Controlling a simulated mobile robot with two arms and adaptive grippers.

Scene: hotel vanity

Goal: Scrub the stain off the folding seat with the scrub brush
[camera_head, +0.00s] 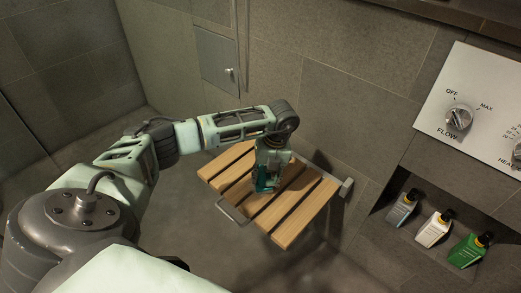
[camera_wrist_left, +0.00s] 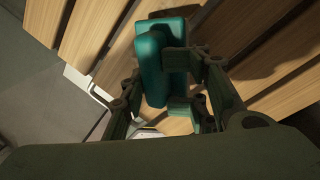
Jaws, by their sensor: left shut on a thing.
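The folding seat (camera_head: 297,215) is a slatted wooden seat, folded down from the tiled wall. Its slats also fill much of the left wrist view (camera_wrist_left: 95,35). My left gripper (camera_head: 266,182) is over the middle of the seat, pointing down. In the left wrist view its fingers (camera_wrist_left: 168,88) are shut on the teal scrub brush (camera_wrist_left: 151,60). In the head view the brush (camera_head: 263,180) shows only in part between the fingers, low over the slats. I cannot tell whether it touches them. No stain is clearly visible; the gripper and brush hide part of the seat. My right gripper is not in view.
A metal rail (camera_head: 231,212) runs along the seat's front left edge. At right, a wall niche holds a grey bottle (camera_head: 402,209), a white bottle (camera_head: 433,230) and a green bottle (camera_head: 468,250). A control panel (camera_head: 480,95) with knobs is above them. Open floor lies left of the seat.

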